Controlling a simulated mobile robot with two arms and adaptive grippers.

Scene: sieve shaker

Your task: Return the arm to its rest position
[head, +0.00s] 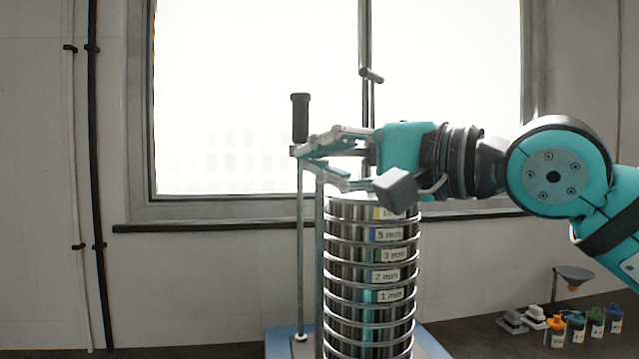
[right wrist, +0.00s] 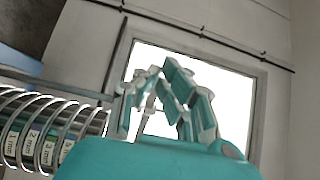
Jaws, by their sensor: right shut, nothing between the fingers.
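My right arm comes in from the right in the head view. My right gripper (head: 303,152) is shut and empty, held level just above the top of the sieve stack (head: 370,270), with its fingertips pointing left. The fingertips are close to a clamp rod with a black handle (head: 300,117); whether they touch it cannot be told. In the right wrist view the gripper's fingers (right wrist: 160,75) stand in front of the window, and the sieve stack (right wrist: 40,130) shows at the left. My left gripper is not in view.
The shaker base (head: 278,345) is blue. On the dark bench at right are several small bottles (head: 577,325), a funnel (head: 573,276) and grey blocks (head: 513,321).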

